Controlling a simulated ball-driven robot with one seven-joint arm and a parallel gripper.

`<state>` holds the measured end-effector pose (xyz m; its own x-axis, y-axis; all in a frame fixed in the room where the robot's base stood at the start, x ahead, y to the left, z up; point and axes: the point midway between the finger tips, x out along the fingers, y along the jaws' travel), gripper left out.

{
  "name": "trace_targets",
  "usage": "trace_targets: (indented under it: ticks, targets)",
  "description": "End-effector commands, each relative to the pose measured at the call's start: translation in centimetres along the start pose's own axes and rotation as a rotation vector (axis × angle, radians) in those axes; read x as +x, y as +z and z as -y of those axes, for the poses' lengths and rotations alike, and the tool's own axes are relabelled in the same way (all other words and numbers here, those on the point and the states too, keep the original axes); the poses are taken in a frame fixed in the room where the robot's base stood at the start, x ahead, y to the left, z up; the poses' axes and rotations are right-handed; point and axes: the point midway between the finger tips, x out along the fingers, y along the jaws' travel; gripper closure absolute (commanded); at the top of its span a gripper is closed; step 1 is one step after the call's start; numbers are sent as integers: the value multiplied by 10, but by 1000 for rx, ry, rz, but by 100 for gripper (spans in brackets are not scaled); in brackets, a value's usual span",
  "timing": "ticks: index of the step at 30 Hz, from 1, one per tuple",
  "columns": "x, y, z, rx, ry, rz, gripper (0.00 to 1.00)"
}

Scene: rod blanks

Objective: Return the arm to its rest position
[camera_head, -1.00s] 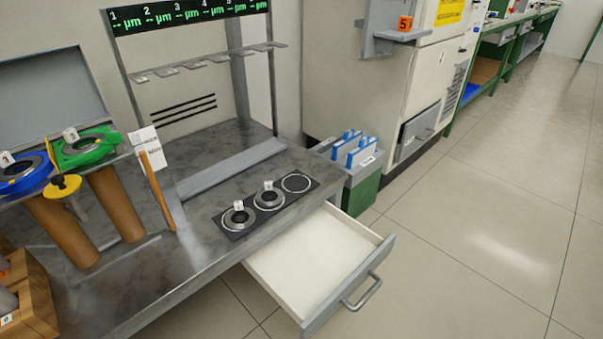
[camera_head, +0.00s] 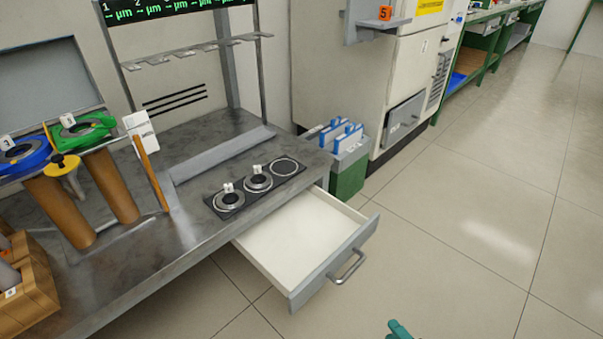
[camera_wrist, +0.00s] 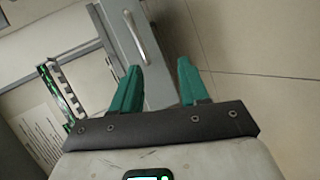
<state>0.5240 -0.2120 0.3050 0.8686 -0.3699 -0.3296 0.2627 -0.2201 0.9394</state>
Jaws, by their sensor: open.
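My gripper (camera_wrist: 159,88) shows in the wrist view with its two teal fingers spread apart and nothing between them. Beyond the fingers in that view are a grey front with a metal handle (camera_wrist: 139,37) and bare floor. In the head view only a small teal tip of my gripper (camera_head: 399,330) shows at the bottom edge, over the floor, right of the open drawer (camera_head: 305,238). The rest of my arm is out of the head view.
The drawer juts out from the grey workbench (camera_head: 150,262). On the bench are a black strip with ring gauges (camera_head: 257,181), a blue ring (camera_head: 22,158) and a green ring (camera_head: 82,130) on brown posts, and a wooden block (camera_head: 25,285). A green bin (camera_head: 348,175) stands beside it. Floor at right is clear.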

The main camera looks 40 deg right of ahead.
Motion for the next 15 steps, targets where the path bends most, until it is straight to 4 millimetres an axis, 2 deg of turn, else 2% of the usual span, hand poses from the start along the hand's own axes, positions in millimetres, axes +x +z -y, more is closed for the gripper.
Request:
trace_targets:
  ticks: [9, 15]
  targets:
    - [32, -20, -17, 268, -205, 75, 56]
    - [36, -46, -30, 510, -401, 178, 56]
